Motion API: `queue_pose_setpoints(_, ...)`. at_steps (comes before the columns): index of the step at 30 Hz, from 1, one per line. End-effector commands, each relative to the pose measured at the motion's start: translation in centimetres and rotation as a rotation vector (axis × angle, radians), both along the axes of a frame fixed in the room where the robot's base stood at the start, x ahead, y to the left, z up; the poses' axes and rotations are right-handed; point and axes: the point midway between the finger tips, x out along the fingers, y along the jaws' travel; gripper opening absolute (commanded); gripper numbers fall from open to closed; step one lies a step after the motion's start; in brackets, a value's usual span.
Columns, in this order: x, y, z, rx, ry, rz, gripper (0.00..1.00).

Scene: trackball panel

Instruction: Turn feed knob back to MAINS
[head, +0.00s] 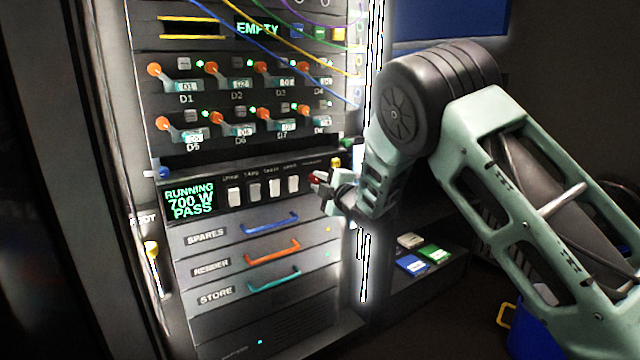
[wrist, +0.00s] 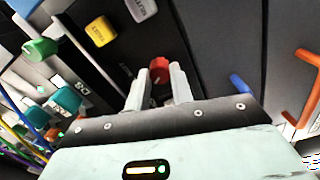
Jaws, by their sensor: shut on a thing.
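The red knob (wrist: 159,69) is on the dark panel strip, between my fingertips in the wrist view. I take it to be the feed knob; its label cannot be read and its pointing direction is hidden. It also shows as a small red spot in the head view (head: 315,178), at the right end of the row of white switches. My gripper (wrist: 160,77) is shut on the red knob, with one pale finger on each side. In the head view my gripper (head: 322,186) reaches the panel from the right.
A green display (head: 189,200) reads RUNNING 700 W PASS. White switches (head: 254,192) stand left of the knob. A yellow knob (wrist: 100,31) and a green knob (wrist: 40,48) are nearby. Drawers with coloured handles (head: 272,250) lie below; cables (head: 290,45) hang above.

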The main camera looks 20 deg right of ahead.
Motion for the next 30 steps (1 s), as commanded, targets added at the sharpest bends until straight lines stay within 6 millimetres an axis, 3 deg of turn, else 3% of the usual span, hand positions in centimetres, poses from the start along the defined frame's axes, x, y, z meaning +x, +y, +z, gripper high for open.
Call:
queue_pose_setpoints(1, -0.1, 0.1, -0.2, -0.002, 0.003, 0.002, 0.31)
queue_pose_setpoints(3, -0.1, 0.1, -0.1, -0.001, 0.003, 0.002, 0.45)
queue_pose_setpoints(11, -0.1, 0.0, -0.1, -0.001, 0.002, 0.000, 0.45)
queue_pose_setpoints(16, -1.2, -0.4, 0.1, 0.000, 0.002, 0.000, 0.45)
queue_pose_setpoints(20, -3.4, -1.1, 0.2, 0.001, 0.004, 0.000, 0.45)
queue_pose_setpoints(30, -11.0, -3.6, 0.1, 0.000, 0.005, -0.002, 0.45)
